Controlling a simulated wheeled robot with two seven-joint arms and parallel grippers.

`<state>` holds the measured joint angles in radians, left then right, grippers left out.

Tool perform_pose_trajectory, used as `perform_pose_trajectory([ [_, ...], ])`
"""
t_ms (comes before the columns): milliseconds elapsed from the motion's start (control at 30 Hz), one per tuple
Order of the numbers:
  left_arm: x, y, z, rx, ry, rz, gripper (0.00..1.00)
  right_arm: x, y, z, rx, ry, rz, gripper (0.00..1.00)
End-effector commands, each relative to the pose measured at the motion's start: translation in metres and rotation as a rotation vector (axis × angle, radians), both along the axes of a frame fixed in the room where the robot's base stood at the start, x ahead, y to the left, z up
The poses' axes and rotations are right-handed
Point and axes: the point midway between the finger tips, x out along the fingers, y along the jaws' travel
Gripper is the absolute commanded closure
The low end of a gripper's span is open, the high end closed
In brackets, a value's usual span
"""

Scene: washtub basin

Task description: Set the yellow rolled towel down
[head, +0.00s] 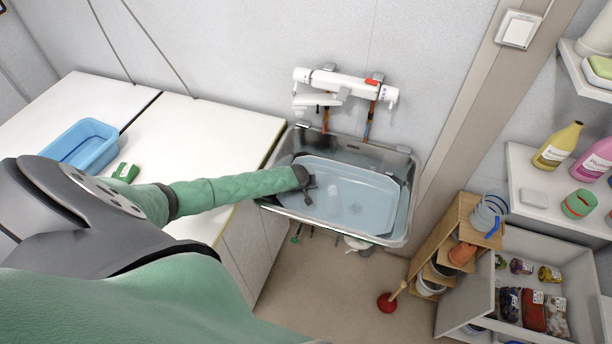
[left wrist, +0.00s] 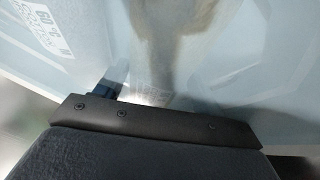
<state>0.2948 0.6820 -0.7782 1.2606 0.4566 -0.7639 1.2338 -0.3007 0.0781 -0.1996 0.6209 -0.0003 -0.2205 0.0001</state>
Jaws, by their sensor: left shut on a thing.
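I cannot make out a yellow rolled towel in the head view. My left gripper (head: 310,190) is over the left part of a pale blue tub (head: 372,178) set in the metal sink. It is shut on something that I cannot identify. In the left wrist view, a blurred tan shape (left wrist: 180,25) shows at the top middle, against a pale translucent surface with printed lettering at the left. I cannot tell whether that shape is the towel or a reflection. My right gripper is out of view.
A metal sink (head: 405,222) surrounds the tub below a wall tap (head: 345,84). A blue basin (head: 88,143) and a green packet (head: 125,172) are on the white counter at left. A wooden shelf, a red plunger (head: 388,301) and an open drawer stand at right.

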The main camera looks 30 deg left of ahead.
Motion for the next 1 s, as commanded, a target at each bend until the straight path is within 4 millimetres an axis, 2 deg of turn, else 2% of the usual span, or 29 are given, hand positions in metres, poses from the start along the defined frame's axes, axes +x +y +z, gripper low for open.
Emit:
perform_pose_trajectory([
  [33,0.0,-0.001,-0.002,-0.001,0.001,0.0,0.58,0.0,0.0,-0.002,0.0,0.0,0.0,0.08],
  [67,0.0,-0.001,-0.002,0.0,0.0,0.0,0.27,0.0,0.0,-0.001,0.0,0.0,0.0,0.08],
  [167,0.0,0.0,-0.001,0.0,0.0,0.0,0.09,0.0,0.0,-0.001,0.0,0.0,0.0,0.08],
  [500,0.0,0.0,0.003,0.0,0.0,0.0,0.09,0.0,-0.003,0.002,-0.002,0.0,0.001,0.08],
  [633,-0.004,0.0,0.006,0.0,0.0,-0.001,0.09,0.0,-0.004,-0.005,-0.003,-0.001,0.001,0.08],
  [1000,-0.026,-0.004,0.05,0.0,-0.001,-0.001,0.09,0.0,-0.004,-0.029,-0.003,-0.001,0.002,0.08],
])
